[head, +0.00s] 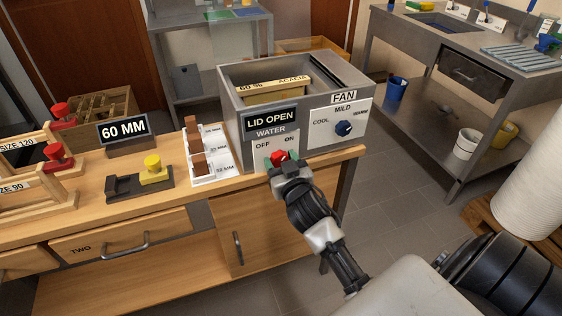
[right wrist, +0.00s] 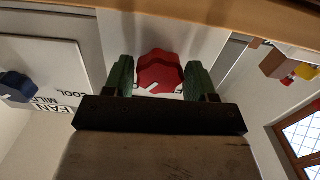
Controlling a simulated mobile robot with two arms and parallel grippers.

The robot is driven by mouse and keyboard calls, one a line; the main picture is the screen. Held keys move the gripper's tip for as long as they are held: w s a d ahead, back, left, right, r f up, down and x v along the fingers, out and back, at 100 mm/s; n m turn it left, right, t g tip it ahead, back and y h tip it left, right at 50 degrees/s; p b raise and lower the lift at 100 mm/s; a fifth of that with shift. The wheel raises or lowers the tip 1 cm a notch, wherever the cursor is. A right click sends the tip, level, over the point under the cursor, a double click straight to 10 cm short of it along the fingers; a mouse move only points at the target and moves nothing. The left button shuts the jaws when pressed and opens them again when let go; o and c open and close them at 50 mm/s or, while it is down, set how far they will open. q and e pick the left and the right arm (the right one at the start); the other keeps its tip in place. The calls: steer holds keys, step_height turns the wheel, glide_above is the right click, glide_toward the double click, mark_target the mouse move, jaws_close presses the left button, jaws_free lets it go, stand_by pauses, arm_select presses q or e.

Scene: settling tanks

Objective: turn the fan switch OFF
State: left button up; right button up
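The grey box (head: 240,99) on the bench has two knob panels on its front. The fan panel (head: 325,129) reads FAN, with COOL, MILD and a third small label around a blue knob (head: 344,128); this knob also shows at the left of the right wrist view (right wrist: 17,86). The WATER panel (head: 262,136) reads OFF and ON above a red knob (head: 278,156). My right gripper (head: 287,166) is at the red knob, apart from the blue one. In the right wrist view its green fingers (right wrist: 160,80) stand either side of the red knob (right wrist: 160,68), with narrow gaps. My left gripper is not seen.
A LID OPEN sign (head: 270,120) is on the box front. White steps with brown blocks (head: 212,165) and a yellow-knobbed black fixture (head: 140,183) stand left of the box. The bench edge lies close below the panels.

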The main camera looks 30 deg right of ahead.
steer(key=c, duration=0.5)
steer(key=shift+c, duration=0.2)
steer(key=shift+n, duration=0.4)
steer(key=shift+n+p, duration=2.05)
steer(key=shift+n, duration=4.45)
steer(key=shift+f, duration=0.1)
steer(key=o, duration=0.9)
